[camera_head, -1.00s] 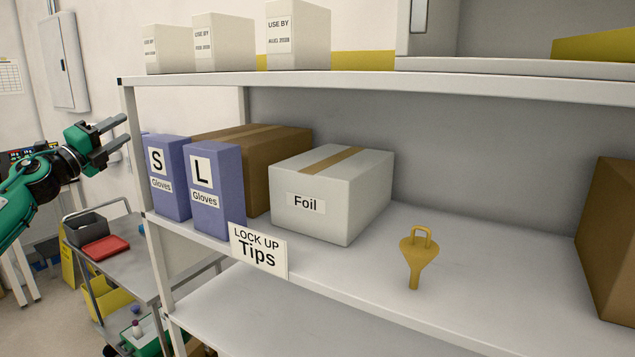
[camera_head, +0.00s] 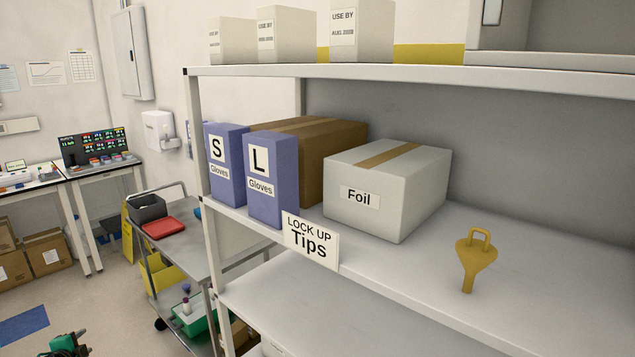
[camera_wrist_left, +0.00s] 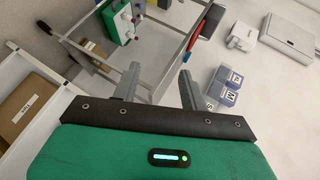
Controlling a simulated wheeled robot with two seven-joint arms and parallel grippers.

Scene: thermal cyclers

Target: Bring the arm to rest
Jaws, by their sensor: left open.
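My left arm shows in the head view only as a small green and dark part (camera_head: 68,345) at the bottom left edge. In the left wrist view my left gripper (camera_wrist_left: 157,78) has its two grey fingers spread apart, with nothing between them. The green gripper body with a lit strip fills the bottom of that view. The fingers are in front of the cart region and touch nothing that I can see. My right gripper is in neither view.
A shelf (camera_head: 400,247) on the right holds glove boxes (camera_head: 272,185), a Foil box (camera_head: 385,195) and a yellow funnel-like piece (camera_head: 475,262). A cart (camera_head: 190,243) with a red tray (camera_head: 163,228) stands left of it. Open floor (camera_head: 110,300) lies at lower left.

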